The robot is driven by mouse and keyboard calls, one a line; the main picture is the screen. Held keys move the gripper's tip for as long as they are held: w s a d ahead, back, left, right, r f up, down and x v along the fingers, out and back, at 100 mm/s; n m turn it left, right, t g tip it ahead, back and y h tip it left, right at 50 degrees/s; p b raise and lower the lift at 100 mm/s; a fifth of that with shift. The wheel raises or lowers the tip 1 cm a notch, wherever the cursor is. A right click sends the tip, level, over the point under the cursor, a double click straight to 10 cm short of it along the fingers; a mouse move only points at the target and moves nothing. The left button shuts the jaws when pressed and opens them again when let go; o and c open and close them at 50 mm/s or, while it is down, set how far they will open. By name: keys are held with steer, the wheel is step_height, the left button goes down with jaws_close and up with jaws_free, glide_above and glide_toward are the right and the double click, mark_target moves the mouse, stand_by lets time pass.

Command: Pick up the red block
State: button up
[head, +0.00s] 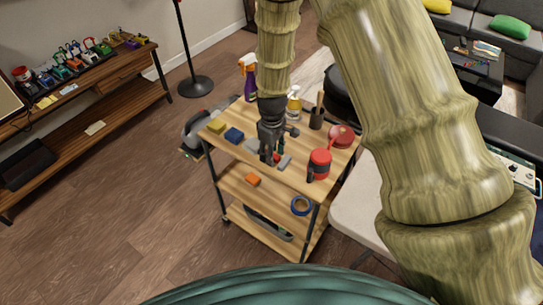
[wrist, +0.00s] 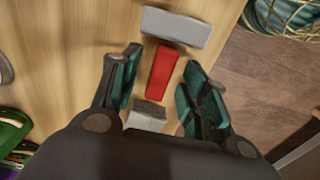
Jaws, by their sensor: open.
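The red block (wrist: 161,72) lies on the wooden cart top in the wrist view, between the two open fingers and just ahead of them. It is long and narrow. My gripper (wrist: 162,95) is open and empty, with dark green pads on either side. In the head view my gripper (head: 271,155) points down over the cart's top shelf. A small bit of red (head: 277,157) shows beside the fingers there; the rest of the block is hidden by my gripper.
Grey blocks lie at the red block's far end (wrist: 176,27) and near end (wrist: 148,115). On the cart (head: 308,183) are a blue block (head: 234,135), a yellow block (head: 216,126), a red can (head: 320,163), a red pan (head: 341,135) and spray bottles. An orange block (head: 253,180) lies on the shelf below.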

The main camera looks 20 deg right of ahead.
jaws_close()
steer(key=shift+r, duration=0.1)
steer(key=shift+w+r+b, duration=0.1)
steer(key=shift+r+b, duration=0.45)
steer(key=shift+r, duration=0.8)
steer(key=shift+s+a+r, duration=0.1)
steer(key=shift+s+r, duration=0.2)
steer(key=s+a+b, duration=0.1)
steer(key=s, duration=0.6)
steer(key=s+a+r+b, duration=0.1)
steer(key=s+a, duration=0.1)
steer(key=s, duration=0.6)
steer(key=shift+a+r+b, duration=0.25)
steer(key=shift+b, duration=0.15)
